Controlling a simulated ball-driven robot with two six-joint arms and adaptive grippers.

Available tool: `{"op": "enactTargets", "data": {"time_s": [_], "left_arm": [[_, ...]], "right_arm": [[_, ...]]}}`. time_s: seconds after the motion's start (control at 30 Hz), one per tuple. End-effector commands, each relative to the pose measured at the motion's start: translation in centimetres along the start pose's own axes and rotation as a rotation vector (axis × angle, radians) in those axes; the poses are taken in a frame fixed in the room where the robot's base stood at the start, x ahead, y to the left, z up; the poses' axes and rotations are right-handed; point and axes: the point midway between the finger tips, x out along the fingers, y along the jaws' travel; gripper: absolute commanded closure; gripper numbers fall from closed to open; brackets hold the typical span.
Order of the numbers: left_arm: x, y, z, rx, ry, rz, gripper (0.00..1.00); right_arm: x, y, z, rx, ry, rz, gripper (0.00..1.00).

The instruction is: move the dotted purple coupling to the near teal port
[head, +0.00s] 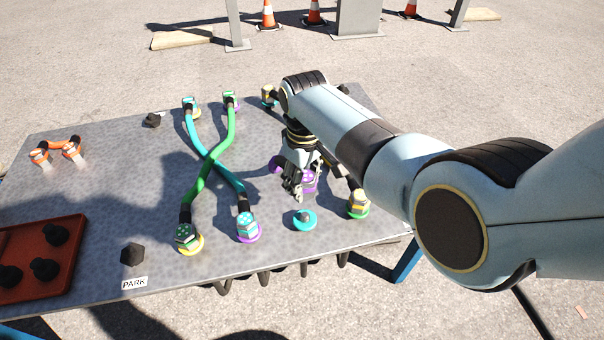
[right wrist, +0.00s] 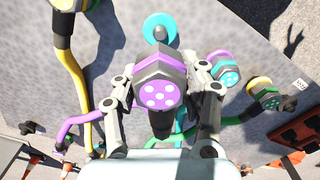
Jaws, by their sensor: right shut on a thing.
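The dotted purple coupling (right wrist: 160,92) is between the two fingers of my right gripper (right wrist: 161,78), which is shut on it. In the head view the purple coupling (head: 309,181) shows partly behind my right gripper (head: 297,187). A purple cable (right wrist: 85,122) runs from it towards the left in the wrist view. The near teal port (head: 304,221) is empty on the panel's near side, just nearer than the gripper. In the wrist view the teal port (right wrist: 160,27) lies beyond the held coupling, apart from it. My left gripper is not in view.
A teal dotted coupling (head: 247,226) sits on a purple port, left of the teal port. A green dotted one (head: 187,234) is further left. A yellow coupling (head: 358,201) stands close on the right. Crossed green and teal cables and a red tray (head: 70,232) lie left.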

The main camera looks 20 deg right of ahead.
Motion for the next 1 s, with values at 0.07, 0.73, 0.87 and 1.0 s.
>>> {"op": "enactTargets", "data": {"time_s": [0.07,0.73,0.87,1.0], "left_arm": [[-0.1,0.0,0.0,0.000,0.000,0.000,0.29],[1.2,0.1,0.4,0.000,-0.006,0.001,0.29],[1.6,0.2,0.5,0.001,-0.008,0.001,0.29],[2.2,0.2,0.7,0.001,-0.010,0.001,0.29]], "right_arm": [[0.0,0.1,0.1,0.001,0.000,0.001,0.95],[1.9,0.0,0.0,0.001,-0.001,0.000,0.95],[2.6,0.0,0.0,0.001,0.000,0.001,0.95],[3.3,0.0,0.0,0.001,0.000,0.001,0.95]]}}
